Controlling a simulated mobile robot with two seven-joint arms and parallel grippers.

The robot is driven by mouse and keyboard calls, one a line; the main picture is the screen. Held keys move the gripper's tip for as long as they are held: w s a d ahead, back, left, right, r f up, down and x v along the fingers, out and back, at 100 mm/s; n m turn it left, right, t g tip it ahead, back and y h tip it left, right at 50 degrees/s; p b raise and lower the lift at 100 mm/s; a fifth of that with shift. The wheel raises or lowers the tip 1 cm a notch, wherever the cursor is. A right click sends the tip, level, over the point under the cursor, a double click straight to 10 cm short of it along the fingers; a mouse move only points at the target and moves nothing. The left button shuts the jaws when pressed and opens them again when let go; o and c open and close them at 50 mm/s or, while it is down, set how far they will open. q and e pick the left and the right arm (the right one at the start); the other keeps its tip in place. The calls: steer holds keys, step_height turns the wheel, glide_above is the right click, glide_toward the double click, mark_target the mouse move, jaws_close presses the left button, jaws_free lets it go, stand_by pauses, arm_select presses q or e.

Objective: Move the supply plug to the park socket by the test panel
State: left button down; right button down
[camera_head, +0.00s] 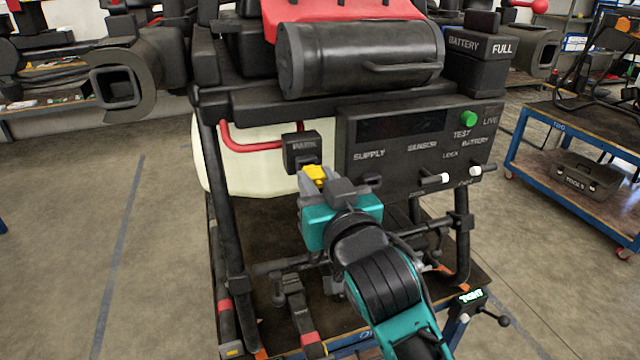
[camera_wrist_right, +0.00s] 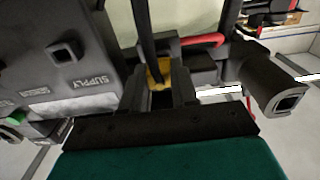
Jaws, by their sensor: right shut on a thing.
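The yellow supply plug (camera_head: 316,174) is between the fingers of my right gripper (camera_head: 314,186), which is shut on it. The plug is just below and in front of the black PARK socket block (camera_head: 301,150), left of the test panel (camera_head: 400,148). I cannot tell whether it touches the block. In the right wrist view the yellow plug (camera_wrist_right: 158,72) shows between the dark fingers, its lower part hidden. The square supply socket (camera_wrist_right: 63,52) near the SUPPLY label looks empty there. My left gripper is not in view.
A red hose (camera_head: 245,146) runs beside the PARK block, in front of the pale tank (camera_head: 240,165). Dark frame posts (camera_head: 228,200) and a black cylinder (camera_head: 360,58) surround the work spot. Two white-tipped switches (camera_head: 440,178) stick out at the panel's lower right.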

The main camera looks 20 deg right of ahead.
steer(key=shift+w, duration=0.8)
